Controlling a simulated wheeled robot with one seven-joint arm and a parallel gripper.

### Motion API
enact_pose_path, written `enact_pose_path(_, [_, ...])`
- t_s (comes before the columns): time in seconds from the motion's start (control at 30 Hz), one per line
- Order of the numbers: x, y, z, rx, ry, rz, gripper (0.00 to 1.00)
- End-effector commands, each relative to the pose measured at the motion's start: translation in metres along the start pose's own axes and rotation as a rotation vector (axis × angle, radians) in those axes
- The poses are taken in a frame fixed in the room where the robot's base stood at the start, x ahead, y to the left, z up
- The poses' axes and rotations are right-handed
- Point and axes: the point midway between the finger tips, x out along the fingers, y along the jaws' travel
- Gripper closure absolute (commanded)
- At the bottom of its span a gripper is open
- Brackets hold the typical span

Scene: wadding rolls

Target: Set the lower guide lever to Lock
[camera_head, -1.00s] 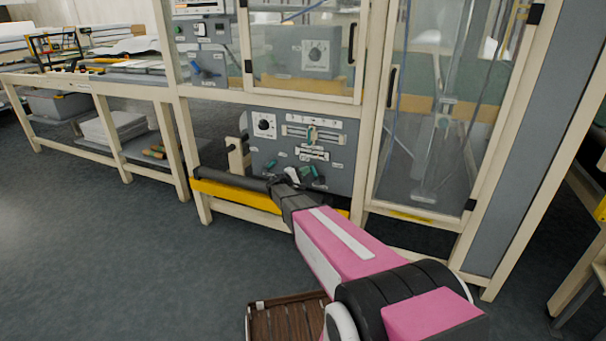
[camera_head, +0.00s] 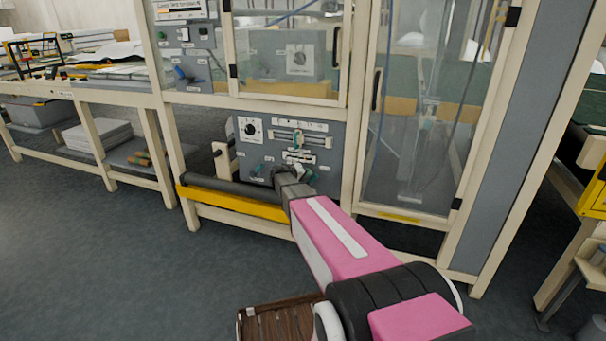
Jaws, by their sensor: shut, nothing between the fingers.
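The grey control panel (camera_head: 327,150) sits low in the cream machine frame. Contact with the panel cannot be told.
A dark roller (camera_head: 228,190) and a yellow bar (camera_head: 232,203) run across the front below the panel. A glazed door (camera_head: 290,88) is above, and a tall clear door (camera_head: 420,130) stands to the right. The floor at left is open.

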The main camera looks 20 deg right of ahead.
Motion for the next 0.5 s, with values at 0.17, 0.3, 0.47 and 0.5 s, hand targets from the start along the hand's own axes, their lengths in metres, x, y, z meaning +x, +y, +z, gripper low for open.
enact_pose_path(0.17, [0.0041,0.0040,0.0078,0.084,-0.001,-0.055,1.00])
enact_pose_path(0.3, [0.0069,0.0049,0.0111,0.126,-0.001,-0.083,1.00])
enact_pose_path(0.47, [0.0084,0.0049,0.0128,0.152,0.000,-0.101,1.00])
enact_pose_path(0.5, [0.0085,0.0049,0.0131,0.155,0.000,-0.103,1.00])
